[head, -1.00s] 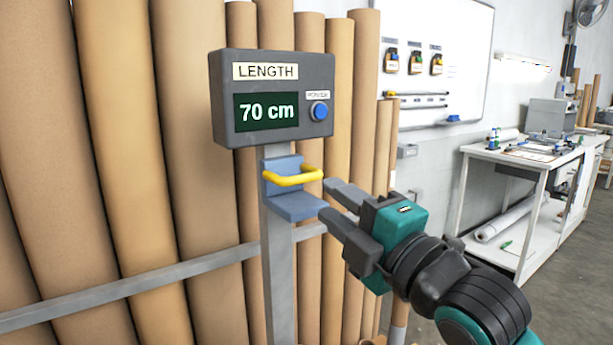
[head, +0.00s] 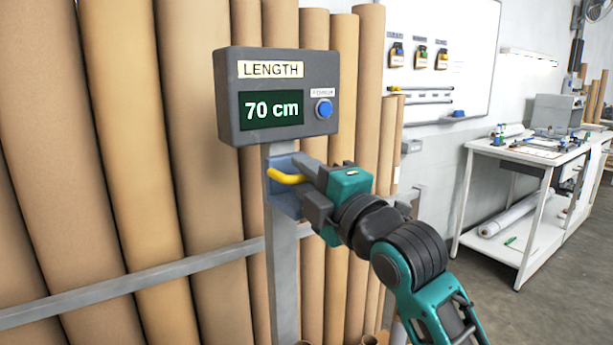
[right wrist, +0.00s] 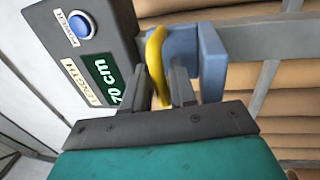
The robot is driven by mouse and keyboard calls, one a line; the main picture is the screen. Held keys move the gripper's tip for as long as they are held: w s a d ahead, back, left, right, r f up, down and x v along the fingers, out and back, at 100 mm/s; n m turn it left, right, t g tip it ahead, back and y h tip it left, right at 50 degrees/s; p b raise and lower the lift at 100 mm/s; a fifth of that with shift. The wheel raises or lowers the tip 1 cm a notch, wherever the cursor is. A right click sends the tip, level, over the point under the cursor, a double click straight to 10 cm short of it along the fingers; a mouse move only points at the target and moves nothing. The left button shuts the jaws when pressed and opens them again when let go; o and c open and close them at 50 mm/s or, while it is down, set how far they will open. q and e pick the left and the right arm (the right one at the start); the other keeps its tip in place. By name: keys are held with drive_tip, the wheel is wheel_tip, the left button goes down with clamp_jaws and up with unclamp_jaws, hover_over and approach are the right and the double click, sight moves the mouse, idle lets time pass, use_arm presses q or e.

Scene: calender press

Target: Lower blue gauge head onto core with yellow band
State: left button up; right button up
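The blue gauge head (head: 284,200), with a yellow handle (head: 287,176), sits on a grey upright post (head: 283,265) below the length display. My right gripper (head: 305,174) comes in from the right at the handle. In the right wrist view the yellow handle (right wrist: 156,62) lies between the two close-set fingers, which look shut on it. The blue head (right wrist: 205,58) shows just beyond the fingers. I cannot make out a core with a yellow band in either view. My left gripper is not in view.
The grey display box (head: 226,105) reads 70 cm and has a blue button (head: 323,108). Tall brown tubes (head: 115,150) stand behind a grey rail (head: 150,277). A white table (head: 505,152) stands at the right, with open floor before it.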

clamp_jaws()
drive_tip(key=shift+f, duration=0.15)
